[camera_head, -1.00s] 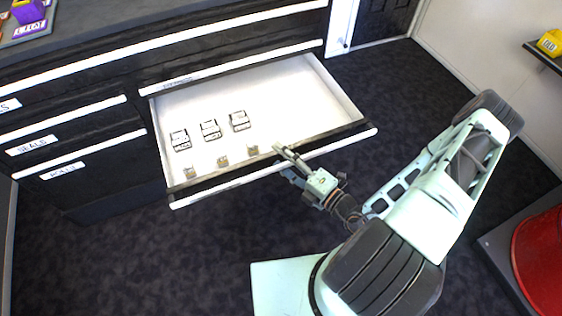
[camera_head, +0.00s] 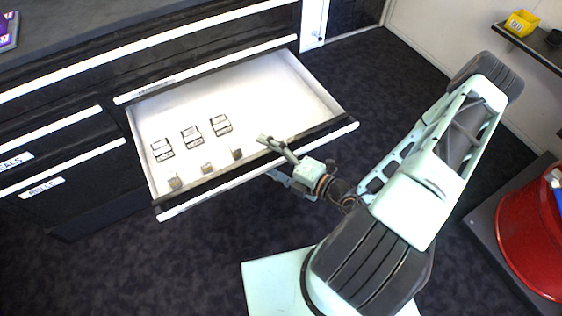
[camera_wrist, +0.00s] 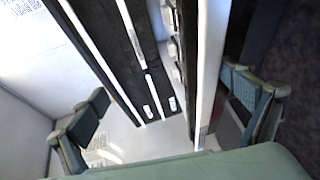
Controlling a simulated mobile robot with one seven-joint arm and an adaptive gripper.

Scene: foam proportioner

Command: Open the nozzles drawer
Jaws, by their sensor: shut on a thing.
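A wide drawer (camera_head: 262,92) with a white interior stands pulled out of the dark cabinet. Its front has a long white handle strip (camera_head: 215,188); any label on that front is not readable. My gripper (camera_head: 269,158) is at the drawer front, right of its middle. One finger is over the inside edge and the other is outside below the handle, so it is shut on the front. In the wrist view my gripper's fingers (camera_wrist: 175,105) stand apart, with the drawer front and white handle strip (camera_wrist: 210,70) between them.
Several small labelled blocks (camera_head: 191,137) and metal pieces (camera_head: 207,168) lie inside the drawer. Closed drawers (camera_head: 60,165) labelled SEALS and ROLES or similar are at left. A red drum (camera_head: 530,235) stands at right, below a shelf with a yellow bin (camera_head: 522,23). Dark floor is clear around the drawer.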

